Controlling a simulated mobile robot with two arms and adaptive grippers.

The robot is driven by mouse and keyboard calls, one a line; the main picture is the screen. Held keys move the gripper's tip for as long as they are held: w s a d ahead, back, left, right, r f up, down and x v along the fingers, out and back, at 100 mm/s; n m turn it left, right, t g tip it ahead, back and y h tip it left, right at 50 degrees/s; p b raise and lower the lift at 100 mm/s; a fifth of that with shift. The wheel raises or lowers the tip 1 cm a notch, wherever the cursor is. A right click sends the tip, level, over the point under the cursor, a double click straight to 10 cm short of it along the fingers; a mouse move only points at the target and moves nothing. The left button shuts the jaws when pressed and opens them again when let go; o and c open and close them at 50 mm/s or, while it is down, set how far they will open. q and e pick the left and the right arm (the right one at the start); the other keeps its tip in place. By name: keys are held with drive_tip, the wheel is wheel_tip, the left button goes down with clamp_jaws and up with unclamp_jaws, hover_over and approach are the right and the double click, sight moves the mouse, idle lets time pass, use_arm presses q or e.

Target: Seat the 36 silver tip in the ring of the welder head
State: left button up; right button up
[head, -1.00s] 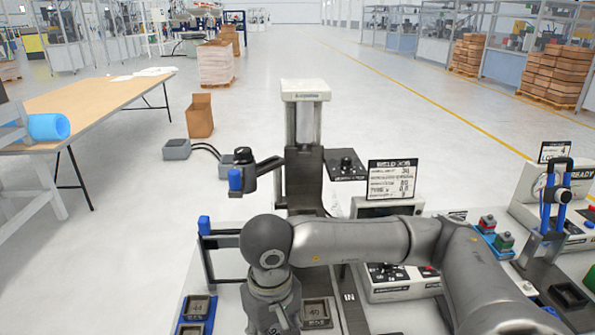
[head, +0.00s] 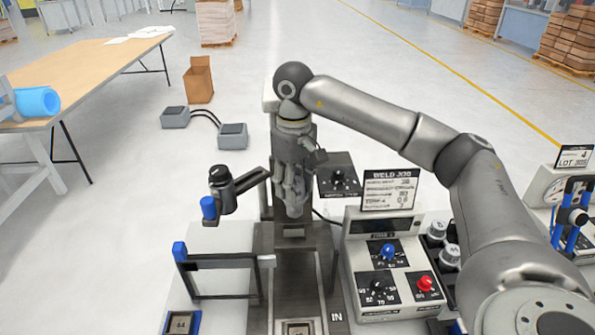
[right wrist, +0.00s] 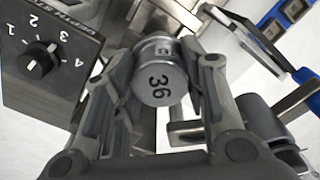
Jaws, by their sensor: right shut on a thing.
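The silver tip marked 36 (right wrist: 157,84) sits between the fingers of my right gripper (right wrist: 162,75) in the right wrist view, its numbered end facing the camera. In the head view my right gripper (head: 294,205) is in front of the welder column, above the dark base (head: 290,270). The tip is not clear there. My arm covers most of the column, and its pale top shows only at the edge (head: 269,98). I cannot make out the ring of the welder head. My left gripper is not in view.
A dark knob box (head: 338,178) is close right of my gripper. A swing arm (head: 235,190) with a blue end and a blue-topped barrier (head: 220,262) are left. The control box (head: 385,265) with a weld job sign (head: 390,190) is right. Other silver tips (head: 450,256) stand beside it.

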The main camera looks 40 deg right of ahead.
drive_tip(key=shift+s+a+f+b, duration=0.15)
drive_tip(key=shift+a+f+b, duration=0.1)
drive_tip(key=shift+f+b, duration=0.55)
drive_tip(key=shift+f, duration=0.15)
drive_tip(key=shift+d+f+b, duration=0.1)
drive_tip(key=shift+f+b, duration=0.35)
drive_tip(key=shift+f, duration=0.35)
wheel_tip(320, 180, down, 2)
drive_tip(key=shift+f+b, duration=0.25)
drive_tip(key=shift+b, duration=0.75)
wheel_tip(320, 180, down, 4)
drive_tip(key=b, duration=0.3)
drive_tip(key=o, duration=1.3)
drive_tip(key=shift+o, duration=0.4)
